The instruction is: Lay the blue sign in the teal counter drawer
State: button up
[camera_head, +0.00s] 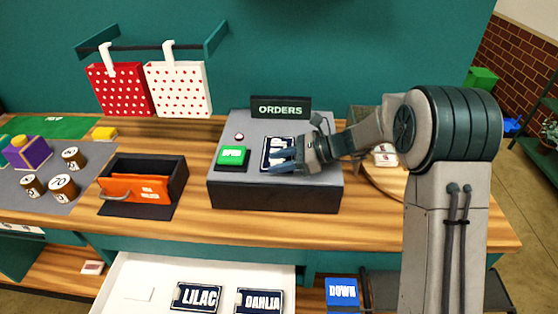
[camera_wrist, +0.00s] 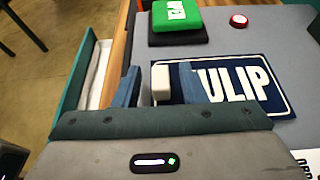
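The blue sign, lettered TULIP (camera_wrist: 240,82), is navy with a white border and lies flat on the grey top of the orders box. In the head view the sign (camera_head: 274,148) is partly covered by my gripper (camera_head: 284,160). In the wrist view my gripper (camera_wrist: 160,88) has its two blue fingers apart at the sign's left end, low over the box top. A small white block (camera_wrist: 161,82) shows between the fingers; whether they touch it is unclear. The counter drawer (camera_head: 125,270) is pulled out, with a white inside holding LILAC (camera_head: 196,297) and DAHLIA (camera_head: 259,302) signs.
The orders box (camera_head: 275,194) also carries a green button block (camera_head: 232,157) and a red button (camera_head: 239,137). An orange-fronted dark bin (camera_head: 135,188) stands left of it. A blue DOWN block (camera_head: 341,290) is right of the drawer. The drawer's left part looks mostly clear.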

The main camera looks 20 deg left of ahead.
jog(key=shift+r, duration=0.1)
jog(key=shift+d+r, duration=0.1)
jog(key=shift+r, duration=0.05)
jog(key=b+v, duration=0.1)
jog(key=v, duration=1)
jog(key=shift+w+d+b, duration=0.15)
jog(key=shift+d+b, duration=0.25)
jog(key=s+d+n+t+h, duration=0.6)
jog(key=s+d+n+h, duration=0.7)
jog(key=s+d, duration=0.9)
jog(key=s+n, duration=0.2)
jog(key=s, duration=0.1)
jog(key=shift+f, duration=0.2)
jog(key=shift+c, duration=0.2)
jog(key=shift+a, duration=0.1)
